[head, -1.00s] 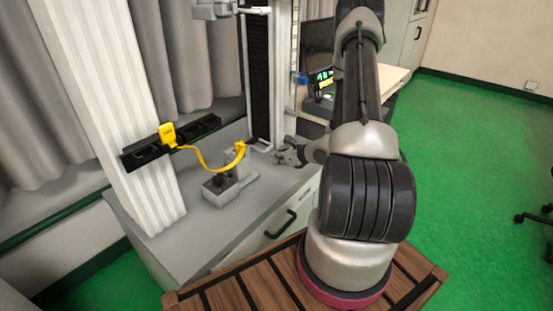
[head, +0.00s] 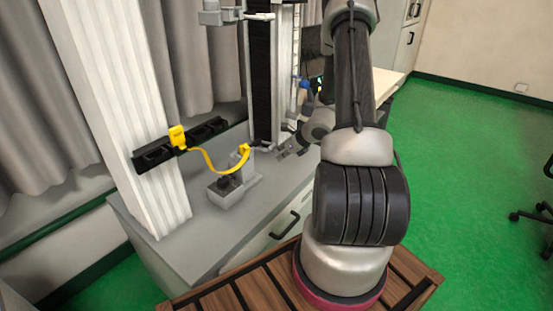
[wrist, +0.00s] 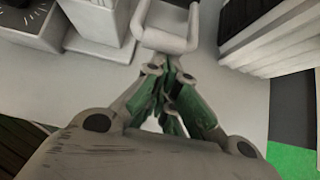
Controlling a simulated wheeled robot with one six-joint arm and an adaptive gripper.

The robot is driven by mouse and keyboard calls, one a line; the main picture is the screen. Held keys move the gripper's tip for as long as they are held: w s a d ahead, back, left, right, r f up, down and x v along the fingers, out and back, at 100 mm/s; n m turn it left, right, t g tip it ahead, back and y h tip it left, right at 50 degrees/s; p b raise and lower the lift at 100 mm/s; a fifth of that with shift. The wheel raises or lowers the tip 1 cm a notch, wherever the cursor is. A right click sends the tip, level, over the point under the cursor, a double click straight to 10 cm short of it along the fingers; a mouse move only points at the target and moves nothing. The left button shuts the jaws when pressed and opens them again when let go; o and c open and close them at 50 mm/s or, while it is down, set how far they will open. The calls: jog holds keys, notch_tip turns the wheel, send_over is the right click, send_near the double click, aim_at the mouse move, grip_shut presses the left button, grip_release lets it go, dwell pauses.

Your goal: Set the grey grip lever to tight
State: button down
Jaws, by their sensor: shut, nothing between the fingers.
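The grey grip lever (wrist: 165,38) shows in the wrist view as a pale U-shaped handle with a thick rounded crossbar, at the top centre. My gripper (wrist: 170,76) is shut and empty, its green-padded fingers together just below the crossbar in the picture. I cannot tell whether the fingertips touch it. In the head view my gripper (head: 279,154) is low beside the foot of the dark tower column (head: 262,85). The lever is small there and hard to make out. Its tight and loose markings are not readable.
A grey box with a dark knob (head: 225,190) and a block with a yellow cable (head: 215,168) stand left of my gripper. The cable runs to a black socket strip (head: 155,156) on a white ribbed column (head: 120,110).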

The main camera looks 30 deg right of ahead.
jog(key=w+a+r+g, duration=0.1)
jog(key=w+a+r, duration=0.2)
jog(key=w+r, duration=0.5)
jog(key=shift+r+g+h, duration=0.3)
jog(key=shift+r, duration=1.15)
jog(key=shift+w+a, duration=0.1)
jog(key=shift+w, duration=0.1)
dwell(0.9)
jog(key=v, duration=1.2)
